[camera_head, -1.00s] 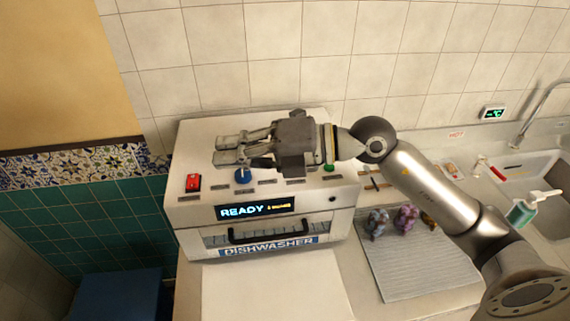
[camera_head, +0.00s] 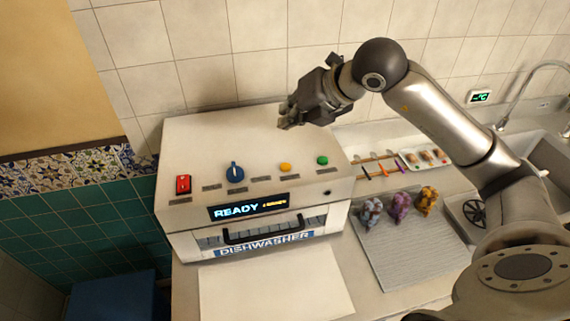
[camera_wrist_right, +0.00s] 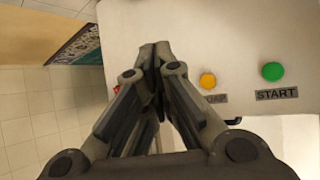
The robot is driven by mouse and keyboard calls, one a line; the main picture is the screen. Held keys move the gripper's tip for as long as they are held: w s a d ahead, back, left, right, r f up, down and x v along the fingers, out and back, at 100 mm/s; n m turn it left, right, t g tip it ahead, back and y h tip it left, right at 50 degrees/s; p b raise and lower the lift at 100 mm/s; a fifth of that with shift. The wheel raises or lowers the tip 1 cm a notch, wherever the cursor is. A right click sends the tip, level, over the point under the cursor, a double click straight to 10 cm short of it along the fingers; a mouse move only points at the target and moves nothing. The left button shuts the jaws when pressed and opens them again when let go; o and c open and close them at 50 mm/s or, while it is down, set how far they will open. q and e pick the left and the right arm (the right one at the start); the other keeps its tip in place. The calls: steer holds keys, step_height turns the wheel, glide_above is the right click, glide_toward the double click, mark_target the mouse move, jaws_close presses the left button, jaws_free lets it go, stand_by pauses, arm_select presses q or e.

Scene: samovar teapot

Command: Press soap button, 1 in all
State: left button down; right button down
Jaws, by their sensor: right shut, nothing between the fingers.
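The dishwasher (camera_head: 255,140) has a sloping white top panel with a red switch (camera_head: 183,185), a blue knob (camera_head: 235,172), a yellow button (camera_head: 285,167) and a green button (camera_head: 322,160) in a row. In the right wrist view the yellow button (camera_wrist_right: 207,80) has a partly hidden label that seems to end in "OAP"; the green button (camera_wrist_right: 272,71) is labelled START. My right gripper (camera_head: 286,123) is shut and empty, above the back of the panel behind the yellow button. Its closed fingertips (camera_wrist_right: 156,52) appear left of the yellow button in the wrist view. My left gripper is not in view.
The display (camera_head: 248,207) reads READY, above the door handle (camera_head: 268,230). A ribbed drainboard (camera_head: 410,245) with small figures stands to the right, then a sink (camera_head: 540,165). A tiled wall (camera_head: 230,60) closes off the back.

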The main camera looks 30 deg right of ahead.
steer(key=shift+f, duration=0.15)
steer(key=b, duration=0.6)
glide_above(288, 163)
step_height(288, 163, down, 8)
steer(key=shift+r, duration=0.1)
steer(key=shift+f, duration=0.4)
steer(key=shift+f+b, duration=0.1)
steer(key=shift+b, duration=0.3)
stand_by(0.3)
steer(key=shift+f+b, duration=0.3)
steer(key=shift+b, duration=0.15)
steer(key=shift+f+b, duration=0.45)
steer(key=shift+b, duration=0.1)
stand_by(0.6)
stand_by(0.4)
steer(key=shift+r+p, duration=0.5)
steer(key=shift+r, duration=0.4)
